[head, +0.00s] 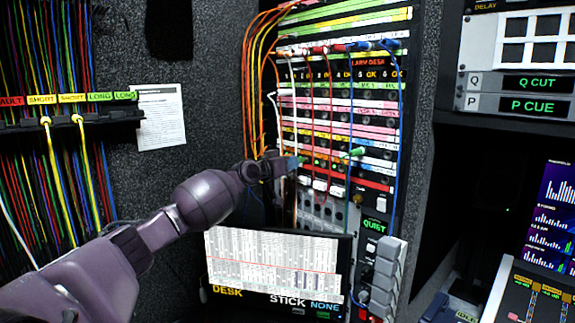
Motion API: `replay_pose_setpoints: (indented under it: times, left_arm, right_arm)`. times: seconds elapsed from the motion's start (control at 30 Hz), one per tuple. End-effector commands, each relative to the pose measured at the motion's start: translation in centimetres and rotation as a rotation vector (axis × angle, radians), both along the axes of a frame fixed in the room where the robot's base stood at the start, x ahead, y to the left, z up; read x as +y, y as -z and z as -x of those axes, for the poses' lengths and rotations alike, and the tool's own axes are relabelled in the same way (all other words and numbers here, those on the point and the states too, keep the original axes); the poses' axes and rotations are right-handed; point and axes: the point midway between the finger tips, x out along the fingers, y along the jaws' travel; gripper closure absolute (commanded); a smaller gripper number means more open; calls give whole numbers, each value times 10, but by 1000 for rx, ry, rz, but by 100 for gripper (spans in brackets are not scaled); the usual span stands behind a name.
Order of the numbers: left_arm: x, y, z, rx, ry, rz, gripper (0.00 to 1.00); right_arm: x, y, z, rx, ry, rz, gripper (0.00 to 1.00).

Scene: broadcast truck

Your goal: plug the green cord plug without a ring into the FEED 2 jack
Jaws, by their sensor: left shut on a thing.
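My left gripper (289,163) is at the left side of the patch bay (340,125), at the height of its lower rows. It is shut on a small green plug (303,159), whose green end shows just past the fingertips, close to the panel. I cannot tell whether this plug has a ring or touches a jack. Another green plug (357,152) sticks out of the panel further right; a ring on it cannot be made out. The jack labels are too small to read, so I cannot pick out FEED 2. My right gripper is not in view.
Red, white and blue cords hang across the bay from plugs in its top row. Orange cords (252,85) run down its left side. A screen (275,270) stands below, with a grey switch box (385,268) at its right. A cord rack (60,115) is at left.

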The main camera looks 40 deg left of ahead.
Motion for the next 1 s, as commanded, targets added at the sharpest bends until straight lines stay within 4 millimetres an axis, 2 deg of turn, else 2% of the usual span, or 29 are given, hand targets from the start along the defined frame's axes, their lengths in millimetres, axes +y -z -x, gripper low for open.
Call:
replay_pose_setpoints:
  times: [0.03,0.8,1.0]
  left_arm:
    - [0,-2,1,-4,0,0,100]
    - [2,-1,23,-2,1,0,100]
    - [2,-1,24,-2,1,0,100]
  right_arm:
    - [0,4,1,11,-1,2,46]
    - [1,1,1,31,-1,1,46]
    - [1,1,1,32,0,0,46]
